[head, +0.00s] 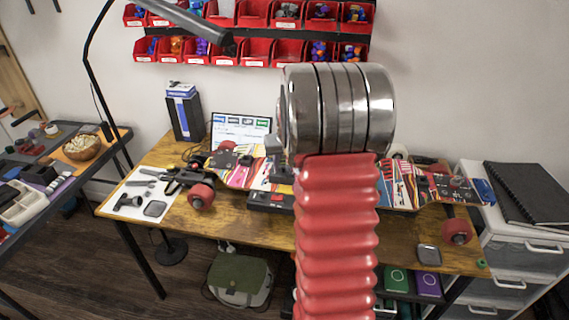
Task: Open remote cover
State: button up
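I cannot tell for sure which thing is the remote. A black part shaped like a small handheld controller (129,201) lies on the white mat (139,218) at the table's left end. A rounded dark grey flat piece (155,209) lies beside it, apart from it. Another rounded grey flat piece (429,255) lies at the table's front right. No cover can be made out as open or shut. My arm's red ridged sleeve and metal joint fill the middle and hide part of the table. I cannot make out my gripper's fingertips.
An electric skateboard (400,185) with red wheels lies across the wooden table (240,225), partly behind my arm. A black box with a red patch (270,201) sits before it. A laptop (240,129) stands behind. A lamp arm (185,20) overhangs the left. White drawers (520,262) stand right.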

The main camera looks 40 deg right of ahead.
grip_shut()
jog(key=shift+w+a+r+g, duration=0.15)
jog(key=shift+w+r+g, duration=0.05)
jog(key=shift+r+g, duration=0.1)
dwell(0.5)
jog(key=shift+w+a+r+n+g+h, duration=0.3)
jog(key=shift+w+g+h, duration=0.15)
jog(key=shift+g+h, duration=0.25)
jog(key=shift+w+a+r+n+g+h, duration=0.2)
jog(key=shift+w+a+r+g+h, duration=0.15)
jog(key=shift+g+h, duration=0.35)
jog(key=w+a+g+h, duration=0.1)
jog(key=w+g+h, duration=0.1)
jog(key=g+h, duration=0.1)
jog(key=shift+w+a+r+n, duration=0.1)
jog(key=shift+w+a+n, duration=0.05)
jog(key=shift+a+n, duration=0.25)
jog(key=g+h, duration=0.1)
jog(key=w+a+g+h, duration=0.1)
jog(key=w+n+g+h, duration=0.1)
jog(key=shift+w+a+f+g, duration=0.1)
jog(key=shift+a+f+g, duration=0.15)
jog(key=shift+f+g, duration=0.1)
jog(key=shift+w+a+f+n+g+h, duration=0.4)
jog(key=shift+g+h, duration=0.3)
jog(key=shift+h, duration=0.15)
jog(key=shift+w+a+f+n+g+h, duration=0.3)
jog(key=shift+w+f+g+h, duration=0.1)
jog(key=shift+g+h, duration=0.35)
